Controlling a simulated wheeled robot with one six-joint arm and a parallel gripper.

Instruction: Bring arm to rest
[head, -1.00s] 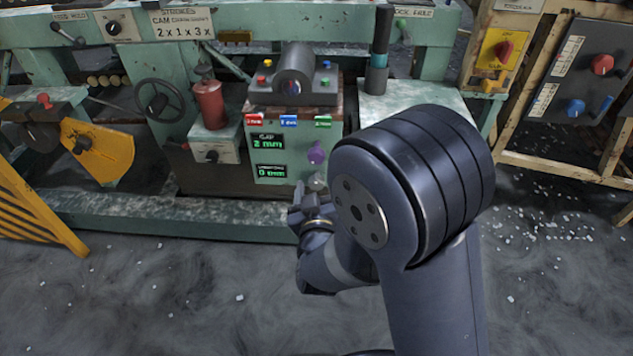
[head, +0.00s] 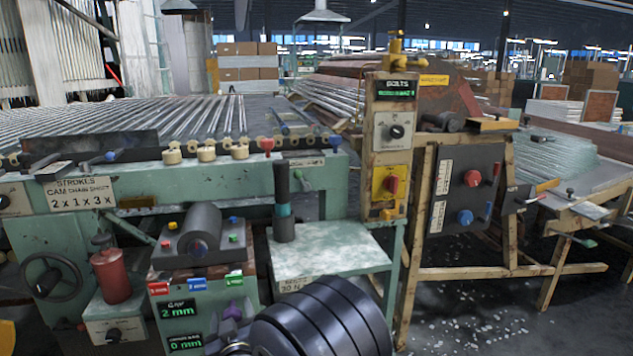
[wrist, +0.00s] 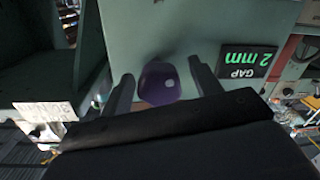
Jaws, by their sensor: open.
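My gripper (wrist: 160,70) is open in the wrist view, with one dark finger on each side of a purple knob (wrist: 160,84). A gap shows between the knob and each finger. The knob is on the pale green panel, beside a green display reading GAP 2 mm (wrist: 249,60). In the head view the purple knob (head: 234,309) shows just above my arm at the bottom edge. My dark arm link fills the bottom centre there, and my gripper's fingers cannot be made out clearly.
The green machine carries a grey roller (head: 200,230), a red canister (head: 111,276) and a handwheel (head: 53,283). A pale side table (head: 335,252) holds a dark upright post (head: 283,205). A wooden-framed control box (head: 465,188) stands at right. Glass bits litter the floor at lower right.

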